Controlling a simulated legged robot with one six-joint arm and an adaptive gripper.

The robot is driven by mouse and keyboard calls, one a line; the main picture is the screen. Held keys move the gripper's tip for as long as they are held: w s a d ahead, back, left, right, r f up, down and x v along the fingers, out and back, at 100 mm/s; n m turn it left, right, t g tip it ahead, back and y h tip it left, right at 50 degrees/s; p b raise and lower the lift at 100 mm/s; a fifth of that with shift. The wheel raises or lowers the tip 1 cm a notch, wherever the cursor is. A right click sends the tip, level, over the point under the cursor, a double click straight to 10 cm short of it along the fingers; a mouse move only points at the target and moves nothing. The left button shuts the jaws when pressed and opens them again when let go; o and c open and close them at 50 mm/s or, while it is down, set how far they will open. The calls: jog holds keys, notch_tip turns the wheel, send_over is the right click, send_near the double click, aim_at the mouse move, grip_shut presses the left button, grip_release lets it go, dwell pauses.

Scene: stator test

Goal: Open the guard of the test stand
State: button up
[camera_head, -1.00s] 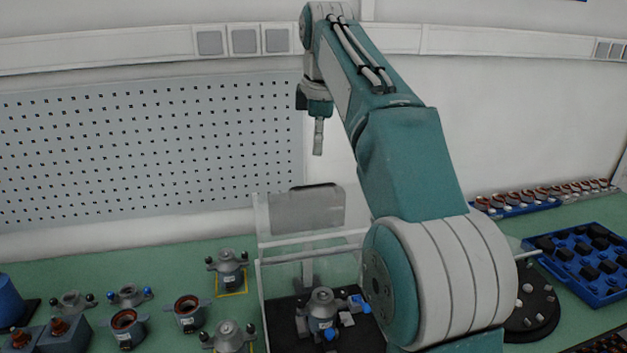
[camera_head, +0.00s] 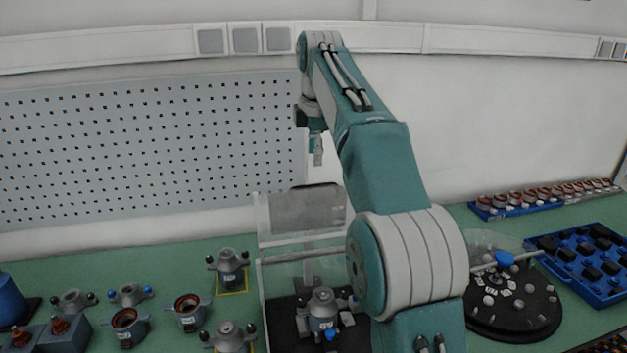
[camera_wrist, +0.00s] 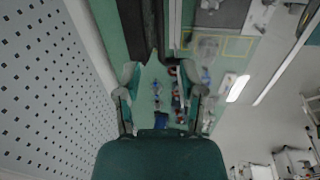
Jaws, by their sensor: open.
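The test stand has a guard of clear panels with pale rails (camera_head: 300,239) at the lower middle of the head view. Inside is a dark base (camera_head: 284,318) with a grey stator housing (camera_head: 323,308) on it. A grey panel (camera_head: 308,209) stands behind. My arm hides the guard's right side, and I cannot tell whether the guard is shut. My gripper (camera_head: 318,150) hangs above and behind the stand, apart from it. In the wrist view its two fingers (camera_wrist: 160,78) are spread with nothing between them.
Several grey housings (camera_head: 190,314) stand on the green table left of the stand. A round black turntable (camera_head: 515,300) with small parts and a blue tray (camera_head: 590,262) lie to the right. A perforated wall panel (camera_head: 150,150) rises behind the table.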

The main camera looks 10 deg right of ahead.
aim_at(313, 185)
jog(key=f, duration=0.5)
jog(key=w+f, duration=0.1)
jog(key=f, duration=0.1)
jog(key=shift+w+f, duration=0.1)
jog(key=shift+f, duration=0.05)
grip_shut()
